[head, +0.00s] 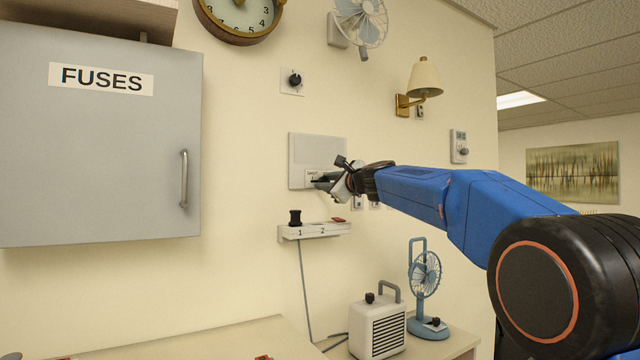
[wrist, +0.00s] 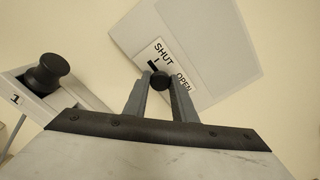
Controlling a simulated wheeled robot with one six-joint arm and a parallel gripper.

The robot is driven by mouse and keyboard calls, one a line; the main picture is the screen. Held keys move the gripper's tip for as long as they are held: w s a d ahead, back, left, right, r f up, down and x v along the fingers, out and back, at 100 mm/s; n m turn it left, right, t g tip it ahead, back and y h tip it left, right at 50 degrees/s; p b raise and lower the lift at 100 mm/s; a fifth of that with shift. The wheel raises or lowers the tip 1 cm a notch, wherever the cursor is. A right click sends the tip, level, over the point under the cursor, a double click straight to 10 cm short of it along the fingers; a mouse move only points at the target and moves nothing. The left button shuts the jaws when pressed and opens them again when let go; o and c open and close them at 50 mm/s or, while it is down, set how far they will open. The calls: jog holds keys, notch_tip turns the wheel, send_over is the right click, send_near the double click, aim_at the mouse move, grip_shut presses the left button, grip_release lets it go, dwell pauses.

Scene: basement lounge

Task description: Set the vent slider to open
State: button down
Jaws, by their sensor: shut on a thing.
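The vent panel (head: 312,150) is a pale grey plate on the wall with a white label low on it. In the wrist view the vent panel (wrist: 205,35) appears tilted, and its label reads SHUT at upper left and OPEN at lower right. A short dark piece of slot shows beside SHUT. The black slider knob (wrist: 160,81) sits between the two words. My gripper (wrist: 159,85) is shut on this knob, one finger on each side. In the head view my gripper (head: 325,182) is at the panel's lower right and hides the knob. The knob's exact place along the slot is unclear.
A small shelf (head: 330,230) marked 1 and 2 with a black knob (head: 295,217) is just below my gripper. A rotary dial (head: 292,82) and wall lamp (head: 424,78) are above. A grey fuse cabinet (head: 100,180) is at left. A heater (head: 378,325) and blue fan (head: 425,280) stand below.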

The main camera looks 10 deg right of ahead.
jog(key=shift+w+d, duration=0.3)
jog(key=shift+d, duration=0.65)
jog(key=shift+w+d, duration=0.3)
jog(key=shift+d, duration=0.6)
jog(key=c, duration=1.5)
grip_release()
jog(key=shift+d, duration=0.15)
jog(key=shift+o, duration=0.2)
jog(key=v, duration=1.7)
jog(key=shift+s, duration=0.15)
